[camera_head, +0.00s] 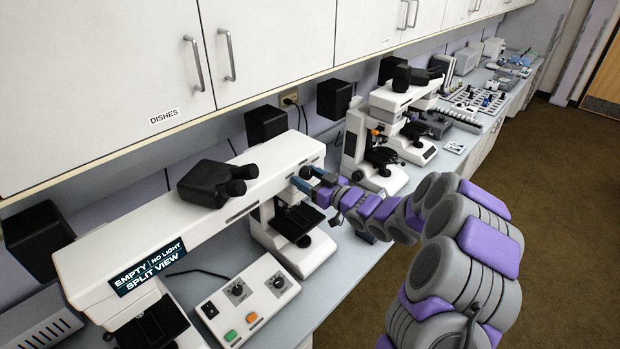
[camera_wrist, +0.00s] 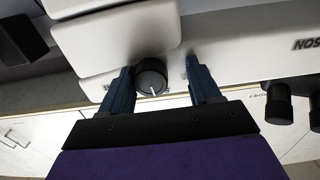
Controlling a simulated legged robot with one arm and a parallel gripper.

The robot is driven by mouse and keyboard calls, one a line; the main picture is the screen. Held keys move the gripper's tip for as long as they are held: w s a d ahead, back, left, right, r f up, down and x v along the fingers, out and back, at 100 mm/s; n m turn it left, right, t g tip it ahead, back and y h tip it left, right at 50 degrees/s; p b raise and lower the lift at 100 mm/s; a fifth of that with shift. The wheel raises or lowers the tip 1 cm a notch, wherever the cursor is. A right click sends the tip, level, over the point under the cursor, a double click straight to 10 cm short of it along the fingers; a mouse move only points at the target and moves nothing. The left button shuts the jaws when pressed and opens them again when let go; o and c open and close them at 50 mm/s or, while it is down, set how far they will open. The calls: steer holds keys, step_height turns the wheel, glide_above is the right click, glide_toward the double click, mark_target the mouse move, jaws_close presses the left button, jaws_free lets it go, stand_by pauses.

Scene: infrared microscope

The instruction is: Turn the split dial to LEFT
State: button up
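A round black dial (camera_wrist: 151,76) with a white pointer mark sits on the white microscope body. In the wrist view the mark points down. The dial also shows at the right end of the long white microscope (camera_head: 225,180) in the head view, partly hidden by my gripper. My gripper (camera_wrist: 160,72) is open, with one blue finger on each side of the dial and visible gaps between. I cannot tell how deep the fingertips reach. In the head view my gripper (camera_head: 309,181) is at that same end. A display (camera_head: 147,267) reads "EMPTY | NO LIGHT" and "SPLIT VIEW".
A control box (camera_head: 247,298) with two knobs and green and orange buttons stands on the counter (camera_head: 350,285) in front. Black eyepieces (camera_wrist: 278,103) show at right in the wrist view. Cabinets (camera_head: 270,45) hang above.

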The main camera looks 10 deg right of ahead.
steer(key=shift+d+f, duration=0.15)
steer(key=shift+d, duration=0.05)
steer(key=shift+c, duration=1.4)
steer(key=shift+d, duration=0.7)
steer(key=c, duration=0.6)
steer(key=shift+a, duration=0.2)
steer(key=shift+c, duration=0.3)
